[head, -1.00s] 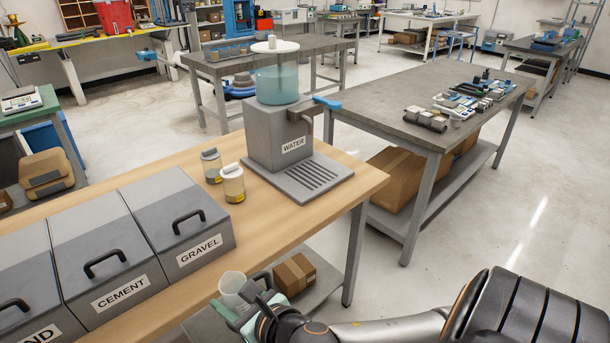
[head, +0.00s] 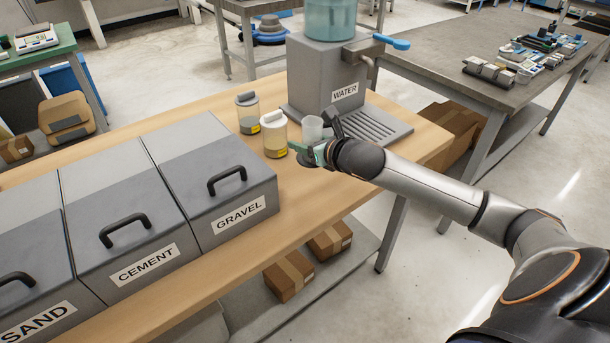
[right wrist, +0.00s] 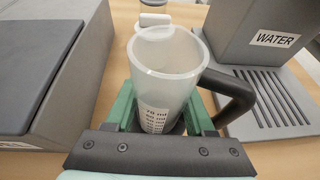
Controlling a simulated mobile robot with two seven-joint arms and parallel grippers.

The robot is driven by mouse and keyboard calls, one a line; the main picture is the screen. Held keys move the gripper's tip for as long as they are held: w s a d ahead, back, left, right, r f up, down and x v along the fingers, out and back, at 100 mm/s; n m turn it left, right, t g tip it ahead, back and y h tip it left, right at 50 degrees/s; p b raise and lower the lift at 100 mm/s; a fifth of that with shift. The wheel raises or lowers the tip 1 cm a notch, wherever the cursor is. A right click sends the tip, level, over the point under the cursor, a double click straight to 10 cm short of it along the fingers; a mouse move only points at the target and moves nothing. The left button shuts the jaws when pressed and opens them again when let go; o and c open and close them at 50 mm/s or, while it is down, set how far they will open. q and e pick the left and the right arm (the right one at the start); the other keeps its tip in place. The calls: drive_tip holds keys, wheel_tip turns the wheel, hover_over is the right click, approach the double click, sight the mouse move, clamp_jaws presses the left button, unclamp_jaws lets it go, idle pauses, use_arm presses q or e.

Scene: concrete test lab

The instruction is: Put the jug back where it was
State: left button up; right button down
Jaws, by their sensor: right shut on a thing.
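The jug (right wrist: 168,75) is a translucent white measuring jug with a black handle and printed markings. It stands upright between the green fingers of my right gripper (right wrist: 160,118), which is shut on it. In the head view the jug (head: 313,128) shows only in part above my right gripper (head: 322,152), just left of the water dispenser's grated tray (head: 385,143). I cannot tell whether its base touches the table. The jug looks empty. My left gripper is out of view.
The wooden bench (head: 310,195) holds the water dispenser (head: 325,78), two lidded sample jars (head: 274,135) and the gravel (head: 215,180), cement (head: 120,215) and sand (head: 35,270) bins. The jars stand close left of the jug. Bare wood lies in front of them.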

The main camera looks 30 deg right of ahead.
sight(306, 178)
wheel_tip(306, 178, down, 8)
drive_tip(key=shift+s+r+b, duration=0.1)
drive_tip(key=shift+b, duration=0.35)
drive_tip(key=shift+f, duration=0.2)
drive_tip(key=shift+c, duration=1.3)
unclamp_jaws()
drive_tip(key=shift+r, duration=0.15)
drive_tip(key=p+v, duration=0.1)
drive_tip(key=v, duration=1.1)
